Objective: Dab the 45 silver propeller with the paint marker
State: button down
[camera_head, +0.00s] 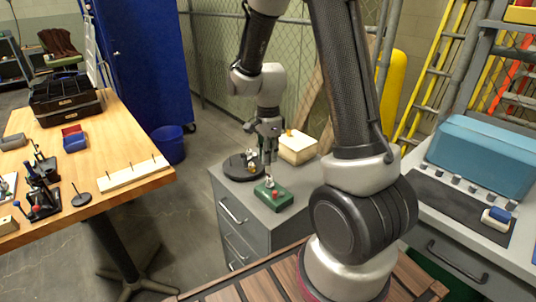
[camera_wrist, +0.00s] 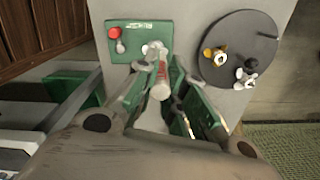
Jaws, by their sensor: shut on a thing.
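My gripper (camera_head: 267,148) points down over the grey cabinet and is shut on a pale paint marker (camera_wrist: 162,76) with red print, also between the fingers in the wrist view (camera_wrist: 160,92). The marker's far end is by a small silver propeller-like piece (camera_wrist: 152,48) on a green block (camera_head: 274,197); the marker partly covers this piece, and I cannot tell whether they touch. A dark round disc (camera_wrist: 222,76) beside the block carries a silver propeller with a black middle (camera_wrist: 244,76) and another with a yellow-orange middle (camera_wrist: 213,55). No 45 is readable on any piece.
The green block also bears a red knob (camera_wrist: 114,32). A pale box (camera_head: 297,148) with a yellow thing on top stands behind on the cabinet (camera_head: 245,203). A wooden bench (camera_head: 120,150) with tools is at left. A grey workbench (camera_head: 450,205) with a teal case (camera_head: 482,155) is at right.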

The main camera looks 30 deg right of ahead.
jog(key=shift+s, duration=0.1)
jog(key=shift+r, duration=2.5)
